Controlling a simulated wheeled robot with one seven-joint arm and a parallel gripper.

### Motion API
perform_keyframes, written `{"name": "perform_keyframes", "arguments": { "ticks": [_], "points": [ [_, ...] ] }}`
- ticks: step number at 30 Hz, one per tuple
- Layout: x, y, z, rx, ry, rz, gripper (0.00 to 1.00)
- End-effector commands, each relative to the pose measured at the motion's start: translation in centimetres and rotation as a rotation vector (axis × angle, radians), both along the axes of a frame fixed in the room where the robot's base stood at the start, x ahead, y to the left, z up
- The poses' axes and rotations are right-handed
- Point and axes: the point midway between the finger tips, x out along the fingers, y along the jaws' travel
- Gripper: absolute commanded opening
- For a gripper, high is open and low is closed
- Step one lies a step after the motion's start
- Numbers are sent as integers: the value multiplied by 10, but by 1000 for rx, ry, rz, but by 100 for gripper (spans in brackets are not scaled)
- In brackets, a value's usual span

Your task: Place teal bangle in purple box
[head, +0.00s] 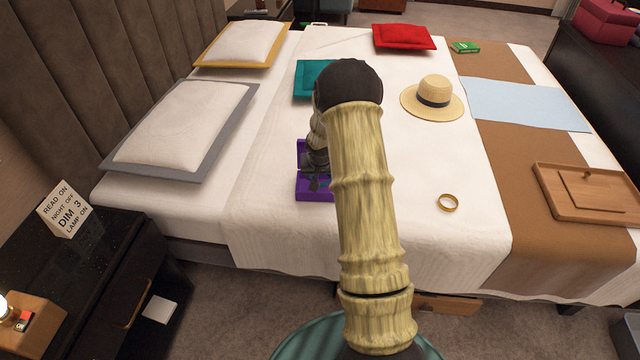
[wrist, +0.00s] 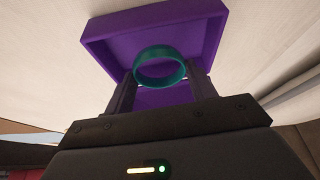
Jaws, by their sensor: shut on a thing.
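The teal bangle (wrist: 160,66) shows in the wrist view between the two fingers of my gripper (wrist: 160,88), which is shut on it. The purple box (wrist: 113,31) lies open on the bed beyond the bangle, and the bangle overlaps its inside in this view. I cannot tell how high the bangle is above the box floor. In the head view, the purple box (head: 313,190) is partly hidden behind my arm, and the bangle cannot be made out there. My gripper (head: 316,182) points down over the box.
A straw hat (head: 433,97), a teal cushion (head: 309,82) and a red cushion (head: 404,37) lie farther back. A wooden tray (head: 560,205) is at the right. The cover around the gold bangle is clear.

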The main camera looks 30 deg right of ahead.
Motion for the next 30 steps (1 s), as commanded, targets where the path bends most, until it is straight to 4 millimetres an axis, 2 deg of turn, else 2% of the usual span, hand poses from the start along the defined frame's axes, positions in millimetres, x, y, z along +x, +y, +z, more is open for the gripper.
{"name": "perform_keyframes", "arguments": {
  "ticks": [5,13,25,26,28,30],
  "points": [
    [0,0,-3,0,1,0,31],
    [0,1,-37,0,2,1,31],
    [0,0,-41,0,1,0,31],
    [0,0,-40,1,0,0,62],
    [0,0,-39,1,0,0,75],
    [0,0,-39,1,0,0,78]
  ]
}}
